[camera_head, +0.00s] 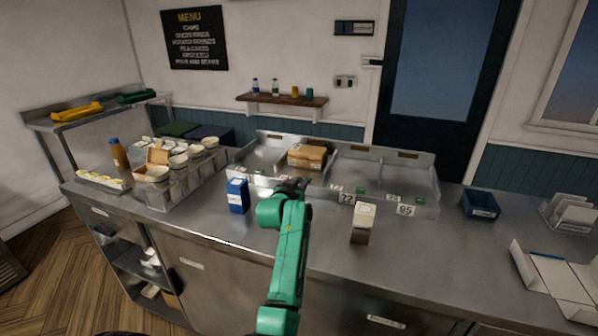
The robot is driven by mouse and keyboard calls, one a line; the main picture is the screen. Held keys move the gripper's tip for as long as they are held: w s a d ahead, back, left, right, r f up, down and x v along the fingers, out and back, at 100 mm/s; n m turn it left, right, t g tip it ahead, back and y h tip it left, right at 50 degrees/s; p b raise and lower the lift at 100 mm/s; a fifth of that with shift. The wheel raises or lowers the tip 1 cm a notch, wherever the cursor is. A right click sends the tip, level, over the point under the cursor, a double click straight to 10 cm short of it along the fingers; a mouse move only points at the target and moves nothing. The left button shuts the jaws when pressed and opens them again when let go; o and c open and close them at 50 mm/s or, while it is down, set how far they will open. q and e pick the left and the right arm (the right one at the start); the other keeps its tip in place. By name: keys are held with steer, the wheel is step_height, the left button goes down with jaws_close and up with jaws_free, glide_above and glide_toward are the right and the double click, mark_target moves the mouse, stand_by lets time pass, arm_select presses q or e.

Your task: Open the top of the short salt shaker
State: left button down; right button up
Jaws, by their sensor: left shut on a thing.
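No shaker can be made out for certain. A blue carton-like container with a white label (237,196) stands upright on the steel counter, left of my left arm. A cream box-shaped container with a darker lower part (361,226) stands upright to the right of that arm. Which of them, if either, is the short salt shaker, I cannot tell. My left gripper (293,186) is dark and small at the far end of my green arm, near the front edge of the metal trays. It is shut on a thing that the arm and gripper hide. My right gripper is out of view.
A brown cardboard box (307,156) lies in the metal trays (420,164) behind. White tubs (179,162) and an orange-brown bottle (118,153) stand at left. A dark blue bin (480,204) and white cartons (556,275) are at right.

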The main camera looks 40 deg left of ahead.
arm_select(q)
steer(key=shift+w+a+f+g+p, duration=0.1)
steer(key=shift+w+f+g+p, duration=0.1)
steer(key=shift+g+p, duration=0.15)
steer(key=c, duration=0.7)
jaws_free()
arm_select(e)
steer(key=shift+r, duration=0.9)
arm_select(q)
steer(key=b+v, duration=0.3)
steer(key=v, duration=1.1)
steer(key=shift+s+r, duration=0.2)
steer(key=shift+s, duration=0.15)
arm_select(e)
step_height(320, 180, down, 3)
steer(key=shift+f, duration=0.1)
